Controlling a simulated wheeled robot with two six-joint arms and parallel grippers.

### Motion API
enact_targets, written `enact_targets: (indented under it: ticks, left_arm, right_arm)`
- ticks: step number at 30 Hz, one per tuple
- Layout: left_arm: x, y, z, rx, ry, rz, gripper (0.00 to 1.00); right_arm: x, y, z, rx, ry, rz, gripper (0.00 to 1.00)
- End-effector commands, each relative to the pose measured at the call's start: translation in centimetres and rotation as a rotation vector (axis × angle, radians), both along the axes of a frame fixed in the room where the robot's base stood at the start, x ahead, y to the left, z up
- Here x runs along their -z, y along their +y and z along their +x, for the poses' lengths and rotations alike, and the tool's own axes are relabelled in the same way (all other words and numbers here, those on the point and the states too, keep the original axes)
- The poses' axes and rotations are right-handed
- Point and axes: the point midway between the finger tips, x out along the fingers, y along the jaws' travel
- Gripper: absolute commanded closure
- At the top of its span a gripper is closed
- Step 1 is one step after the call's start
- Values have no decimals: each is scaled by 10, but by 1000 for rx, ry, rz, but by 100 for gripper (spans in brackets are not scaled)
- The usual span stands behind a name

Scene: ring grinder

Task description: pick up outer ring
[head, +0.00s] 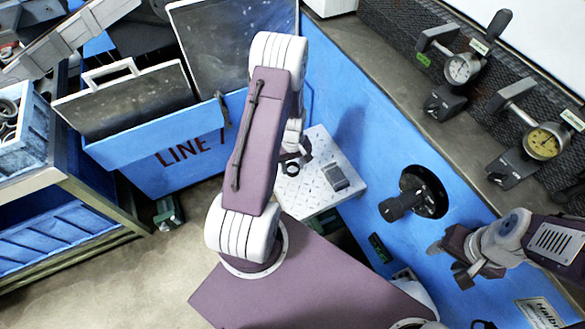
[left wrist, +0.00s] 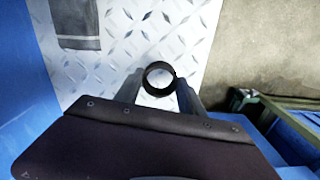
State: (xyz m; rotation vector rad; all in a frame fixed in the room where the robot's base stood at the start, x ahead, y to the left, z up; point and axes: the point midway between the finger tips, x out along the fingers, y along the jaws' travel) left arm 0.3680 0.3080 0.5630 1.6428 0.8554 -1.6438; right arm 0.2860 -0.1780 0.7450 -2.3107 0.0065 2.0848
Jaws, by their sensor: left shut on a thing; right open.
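The outer ring is a small black ring (left wrist: 159,91) between the two fingertips of my left gripper (left wrist: 158,92), which is shut on it. In the head view, my left gripper (head: 292,160) and the ring (head: 290,175) show over the light diamond-plate surface (head: 318,158), partly behind my own arm. I cannot tell whether the ring touches the plate. My right gripper (head: 451,264) is open and empty at the right, in front of the blue machine panel.
A small grey block (head: 335,177) lies on the plate, right of the ring. A black spindle (head: 404,204) sticks out of the blue panel (head: 372,150). Dial gauges (head: 461,69) stand on the ledge above. A blue LINE bin (head: 160,135) and a rack are at the left.

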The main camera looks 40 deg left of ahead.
Motion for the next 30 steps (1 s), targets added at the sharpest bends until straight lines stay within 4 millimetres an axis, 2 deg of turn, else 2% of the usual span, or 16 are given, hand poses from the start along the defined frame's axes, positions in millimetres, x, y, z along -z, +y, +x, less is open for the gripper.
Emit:
enact_targets:
  ticks: [1,2,9,15,21,30]
  left_arm:
    - [-16,0,1,0,-4,2,100]
    - [-21,-1,-1,1,-2,1,100]
    - [-52,-43,-40,4,1,0,100]
    - [-74,-71,-67,4,-1,-1,100]
    - [-82,-84,-79,0,0,0,100]
    - [-83,-85,-80,0,0,0,100]
  right_arm:
    - [-8,0,0,0,0,0,51]
    - [-10,0,0,0,0,0,51]
    - [-23,0,0,0,0,0,51]
    - [-31,0,0,0,0,0,51]
    - [-33,0,0,0,0,0,51]
    - [-33,0,0,0,0,0,51]
